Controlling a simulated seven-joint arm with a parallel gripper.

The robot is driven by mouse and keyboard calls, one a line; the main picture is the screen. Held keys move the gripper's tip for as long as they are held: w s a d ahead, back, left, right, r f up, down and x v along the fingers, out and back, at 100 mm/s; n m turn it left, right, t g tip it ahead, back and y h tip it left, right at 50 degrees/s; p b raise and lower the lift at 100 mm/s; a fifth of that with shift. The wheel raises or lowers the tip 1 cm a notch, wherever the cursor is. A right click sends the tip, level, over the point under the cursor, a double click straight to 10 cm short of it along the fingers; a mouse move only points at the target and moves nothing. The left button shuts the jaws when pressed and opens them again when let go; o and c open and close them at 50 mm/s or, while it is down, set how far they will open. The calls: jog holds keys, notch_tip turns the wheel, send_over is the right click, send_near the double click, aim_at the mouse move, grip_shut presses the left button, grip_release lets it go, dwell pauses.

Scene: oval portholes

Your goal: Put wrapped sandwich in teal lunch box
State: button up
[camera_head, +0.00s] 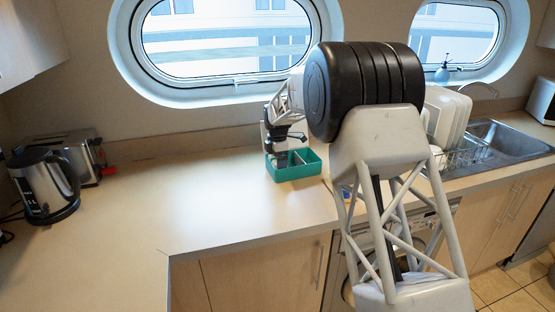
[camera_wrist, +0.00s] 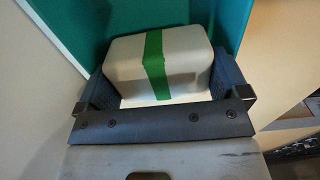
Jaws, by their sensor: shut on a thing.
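The wrapped sandwich (camera_wrist: 189,68) is a pale, rounded block with a green band around its middle. In the wrist view it sits between the two dark fingers of my gripper (camera_wrist: 163,88), which is shut on it. The teal lunch box (camera_head: 296,173) stands on the counter in the head view, with my gripper (camera_head: 284,146) over its left part. Its teal surface (camera_wrist: 85,25) also fills the area behind the sandwich in the wrist view. The sandwich cannot be made out in the head view. Whether it touches the box floor cannot be told.
A kettle (camera_head: 45,186) and a toaster (camera_head: 72,157) stand at the left of the counter (camera_head: 190,200). A dish rack with plates (camera_head: 446,118) and a sink (camera_head: 500,140) are at the right. The counter left of the box is clear. My arm hides the area right of the box.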

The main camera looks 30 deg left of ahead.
jog(key=shift+f, duration=0.1)
jog(key=o, duration=0.6)
notch_tip(320, 180, up, 13)
jog(key=shift+r, duration=0.1)
dwell(0.5)
dwell(0.8)
